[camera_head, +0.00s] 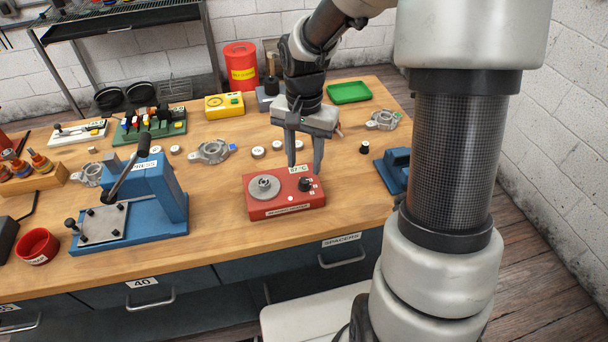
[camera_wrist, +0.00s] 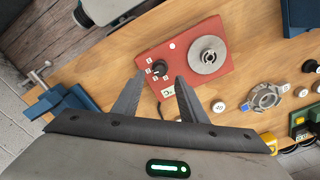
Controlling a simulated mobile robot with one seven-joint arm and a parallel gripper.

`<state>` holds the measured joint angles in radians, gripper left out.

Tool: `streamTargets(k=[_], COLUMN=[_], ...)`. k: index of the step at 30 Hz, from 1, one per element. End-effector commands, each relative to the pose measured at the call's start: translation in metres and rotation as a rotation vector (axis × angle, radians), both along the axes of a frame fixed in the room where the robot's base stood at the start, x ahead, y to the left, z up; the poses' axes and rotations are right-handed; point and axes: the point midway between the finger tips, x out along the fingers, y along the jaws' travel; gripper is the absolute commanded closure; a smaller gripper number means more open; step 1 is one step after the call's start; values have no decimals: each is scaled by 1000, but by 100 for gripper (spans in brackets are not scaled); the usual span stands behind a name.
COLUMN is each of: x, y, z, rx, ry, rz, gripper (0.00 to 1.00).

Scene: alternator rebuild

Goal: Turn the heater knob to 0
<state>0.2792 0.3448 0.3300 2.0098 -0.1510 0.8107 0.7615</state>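The heater is a red box (camera_head: 284,205) with a grey round plate on its left and a small label showing a temperature at its back edge. Its black heater knob (camera_head: 305,184) is on the right part of the top; the dial numbers are too small to read. In the wrist view the knob (camera_wrist: 159,71) lies just beyond and between my fingertips. My gripper (camera_head: 304,170) points down above the heater with its two fingers spread apart. In the wrist view my gripper (camera_wrist: 159,78) is open and empty, and I see no contact with the knob.
A blue press (camera_head: 140,205) with a lever stands left of the heater. A blue vise (camera_head: 392,172) sits to the right. Several small round spacers and a grey housing (camera_head: 210,152) lie behind. A green tray (camera_head: 348,92) is at the back. The wood in front of the heater is clear.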

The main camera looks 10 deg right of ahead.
Motion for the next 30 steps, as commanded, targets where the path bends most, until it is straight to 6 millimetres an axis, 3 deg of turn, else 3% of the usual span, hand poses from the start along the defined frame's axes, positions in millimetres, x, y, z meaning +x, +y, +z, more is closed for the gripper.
streamTargets(k=[3, 9, 21, 28, 30], x=[-1, 0, 0, 0, 0], y=[0, 0, 0, 0, 0], z=[-25, -49, -55, -55, -55], rx=[1, 0, -1, -1, -1], ry=[4, 1, -1, -1, -1], rz=[1, 1, 1, 1, 1], gripper=[61, 61, 61, 100, 100])
